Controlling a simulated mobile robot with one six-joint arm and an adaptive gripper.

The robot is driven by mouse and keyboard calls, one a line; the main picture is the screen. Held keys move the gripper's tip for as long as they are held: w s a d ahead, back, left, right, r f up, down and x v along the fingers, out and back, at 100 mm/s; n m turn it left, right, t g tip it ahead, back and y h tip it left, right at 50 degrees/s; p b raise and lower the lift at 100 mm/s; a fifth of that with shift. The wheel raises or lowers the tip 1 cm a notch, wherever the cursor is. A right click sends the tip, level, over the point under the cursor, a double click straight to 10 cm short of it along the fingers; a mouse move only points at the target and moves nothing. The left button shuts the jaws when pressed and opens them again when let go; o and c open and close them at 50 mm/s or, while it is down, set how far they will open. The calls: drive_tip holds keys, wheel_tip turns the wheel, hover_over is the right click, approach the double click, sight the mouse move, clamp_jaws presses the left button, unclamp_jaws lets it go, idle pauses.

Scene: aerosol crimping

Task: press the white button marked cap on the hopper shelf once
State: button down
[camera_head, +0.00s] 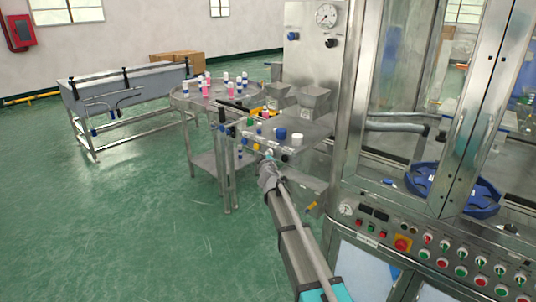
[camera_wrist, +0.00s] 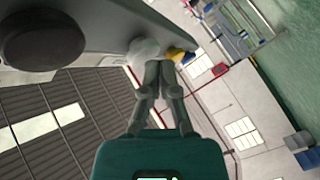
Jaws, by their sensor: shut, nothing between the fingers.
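The hopper shelf (camera_head: 312,130) is a steel ledge with a row of buttons along its front edge. In the wrist view the white button (camera_wrist: 143,49) sits on the grey panel, between a large black knob (camera_wrist: 40,38) and a yellow button (camera_wrist: 176,53). My gripper (camera_wrist: 161,66) is shut and empty, its fingertips just in front of the white button's edge on the yellow side. I cannot tell whether they touch it. In the head view my gripper (camera_head: 268,164) is at the shelf's front edge and mostly covers the white button. No marking is legible.
White and blue caps (camera_head: 281,133) lie on the shelf. A round table (camera_head: 180,97) with several pink and white cans stands behind to the left. The glazed steel machine (camera_head: 345,150) and its control panel (camera_head: 440,250) are close on the right. Green floor on the left is clear.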

drive_tip(key=shift+w+d, duration=0.35)
drive_tip(key=shift+w, duration=0.1)
idle(1.3)
drive_tip(key=shift+s+a, duration=0.1)
drive_tip(key=shift+s, duration=0.1)
drive_tip(key=shift+s+a, duration=0.5)
drive_tip(key=shift+s, duration=0.1)
drive_tip(key=shift+s+a, duration=0.1)
drive_tip(key=s+a, duration=0.1)
drive_tip(key=s, duration=0.1)
drive_tip(key=s+a, duration=0.1)
drive_tip(key=a, duration=0.1)
drive_tip(key=shift+s, duration=0.35)
idle(0.4)
idle(0.4)
